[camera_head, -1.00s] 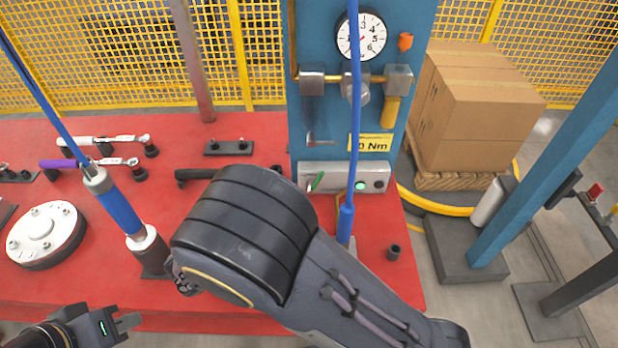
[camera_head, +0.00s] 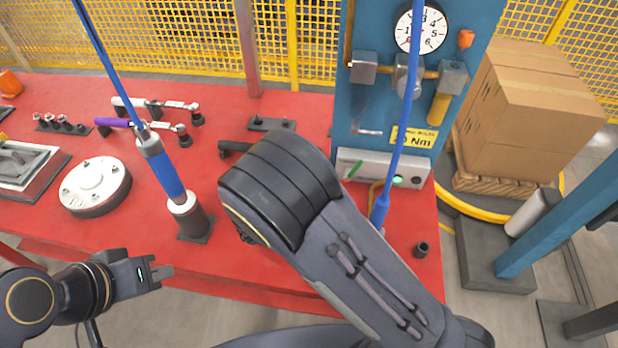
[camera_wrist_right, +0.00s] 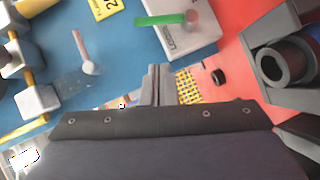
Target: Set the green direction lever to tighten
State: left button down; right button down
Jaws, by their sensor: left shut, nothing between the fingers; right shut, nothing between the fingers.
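The green lever (camera_head: 353,171) sits at the left end of a grey control box (camera_head: 368,168) on the blue panel, tilted with its upper end to the right. In the right wrist view the green lever (camera_wrist_right: 160,19) is a green bar across the white face of the box (camera_wrist_right: 178,36). My right gripper (camera_wrist_right: 157,80) is shut and empty, below the lever in that view and apart from it. In the head view my right arm hides that gripper. My left gripper (camera_head: 163,272) is shut and empty near the red table's front edge, far from the lever.
A blue-handled tool (camera_head: 166,178) stands on the red table (camera_head: 270,275) under a hose. Another blue hose (camera_head: 402,130) hangs in front of the panel and box. A gauge (camera_head: 420,29) is above. Cardboard boxes (camera_head: 535,115) stand at right.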

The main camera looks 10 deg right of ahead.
jog(key=d, duration=0.2)
jog(key=w+d+f+p, duration=0.1)
jog(key=d+f, duration=0.1)
jog(key=d, duration=0.1)
jog(key=shift+w+d, duration=0.2)
jog(key=shift+d, duration=0.1)
